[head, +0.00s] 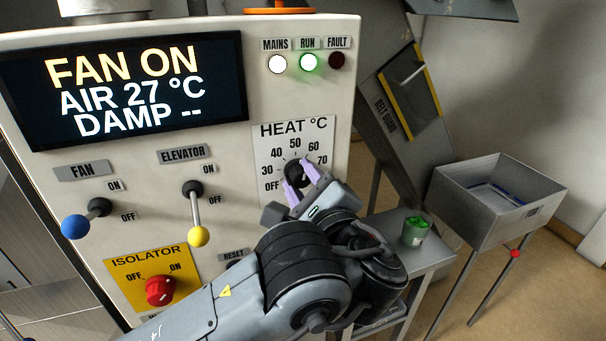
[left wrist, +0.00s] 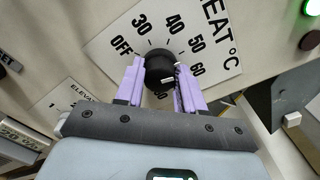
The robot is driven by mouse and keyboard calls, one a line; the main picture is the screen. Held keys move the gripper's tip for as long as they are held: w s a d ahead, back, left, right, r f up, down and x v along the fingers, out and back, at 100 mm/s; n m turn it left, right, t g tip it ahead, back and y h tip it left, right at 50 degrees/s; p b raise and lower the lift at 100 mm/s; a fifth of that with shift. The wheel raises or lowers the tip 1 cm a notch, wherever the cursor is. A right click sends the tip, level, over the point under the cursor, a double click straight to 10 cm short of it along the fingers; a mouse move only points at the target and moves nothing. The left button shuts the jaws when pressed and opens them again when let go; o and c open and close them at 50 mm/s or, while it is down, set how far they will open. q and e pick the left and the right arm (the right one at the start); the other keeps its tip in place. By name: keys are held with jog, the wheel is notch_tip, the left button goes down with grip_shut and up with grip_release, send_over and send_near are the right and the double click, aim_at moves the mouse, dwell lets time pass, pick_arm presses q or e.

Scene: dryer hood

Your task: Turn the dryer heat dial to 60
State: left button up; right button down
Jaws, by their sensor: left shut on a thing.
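The heat dial (head: 296,173) is a black round knob on a white scale plate marked OFF and 30 upward. My left gripper (head: 301,182) has its two purple fingers on either side of the dial and is shut on it. In the left wrist view the dial (left wrist: 159,65) sits between the fingers (left wrist: 157,88). A small white mark shows on the knob's lower part, but I cannot tell which number it points to. The fingers hide part of the scale. My right gripper is not in view.
The display (head: 125,90) reads FAN ON, AIR 27 °C, DAMP --. The MAINS lamp (head: 278,64) and green RUN lamp (head: 309,62) are lit. Left of the dial are the elevator lever (head: 196,212), fan lever (head: 88,215) and red isolator knob (head: 160,290). A green-filled jar (head: 415,232) stands right.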

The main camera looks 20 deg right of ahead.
pick_arm(q)
jog(key=m+p, duration=0.2)
jog(key=m, duration=0.2)
jog(key=shift+r, duration=0.1)
jog(key=shift+m, duration=0.6)
jog(key=o, duration=1)
jog(key=shift+o, duration=0.2)
